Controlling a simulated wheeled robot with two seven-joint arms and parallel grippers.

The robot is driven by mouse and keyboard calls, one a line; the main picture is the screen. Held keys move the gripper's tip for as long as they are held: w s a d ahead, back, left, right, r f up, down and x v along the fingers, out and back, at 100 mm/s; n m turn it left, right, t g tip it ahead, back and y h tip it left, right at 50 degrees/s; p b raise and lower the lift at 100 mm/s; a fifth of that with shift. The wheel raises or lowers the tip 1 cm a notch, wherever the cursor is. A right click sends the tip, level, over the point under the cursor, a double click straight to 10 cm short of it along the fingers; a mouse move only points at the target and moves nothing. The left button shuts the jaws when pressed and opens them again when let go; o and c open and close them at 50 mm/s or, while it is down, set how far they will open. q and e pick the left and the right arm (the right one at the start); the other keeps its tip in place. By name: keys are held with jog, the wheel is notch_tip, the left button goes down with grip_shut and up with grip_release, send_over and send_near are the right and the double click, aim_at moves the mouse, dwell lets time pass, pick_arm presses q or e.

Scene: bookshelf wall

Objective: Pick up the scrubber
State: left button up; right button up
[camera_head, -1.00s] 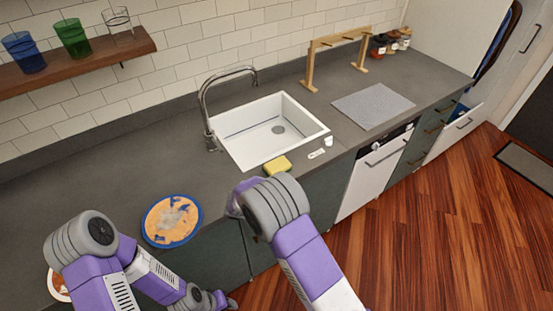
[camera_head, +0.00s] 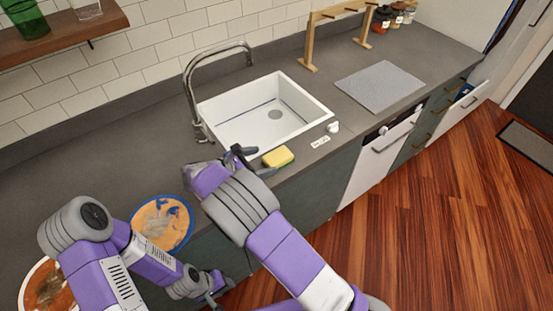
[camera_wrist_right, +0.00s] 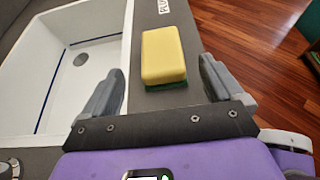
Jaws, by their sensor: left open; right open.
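The scrubber (camera_head: 278,157) is a yellow sponge with a green underside, lying on the counter at the front edge of the sink. In the right wrist view the scrubber (camera_wrist_right: 163,56) lies ahead of and between the two fingers. My right gripper (camera_head: 251,161) is open and empty, just left of the scrubber, and its fingers (camera_wrist_right: 158,88) show apart in the wrist view. My left gripper (camera_head: 213,290) is open and empty, low in front of the cabinets, away from the scrubber.
The white sink (camera_head: 263,112) with a curved faucet (camera_head: 190,85) is behind the scrubber. A small white object (camera_head: 333,127) and a white label (camera_head: 320,142) lie to its right. A grey mat (camera_head: 380,86) is further right. Plates (camera_head: 160,223) sit at the left.

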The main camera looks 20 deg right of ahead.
aim_at(275, 157)
jog(key=shift+x, duration=0.9)
jog(key=b+x, duration=0.1)
jog(key=x, duration=0.4)
jog(key=shift+d, duration=0.3)
jog(key=shift+r, duration=0.15)
jog(key=c, duration=1.1)
jog(key=shift+o, duration=0.2)
notch_tip(275, 157, up, 10)
jog(key=shift+p, duration=1.05)
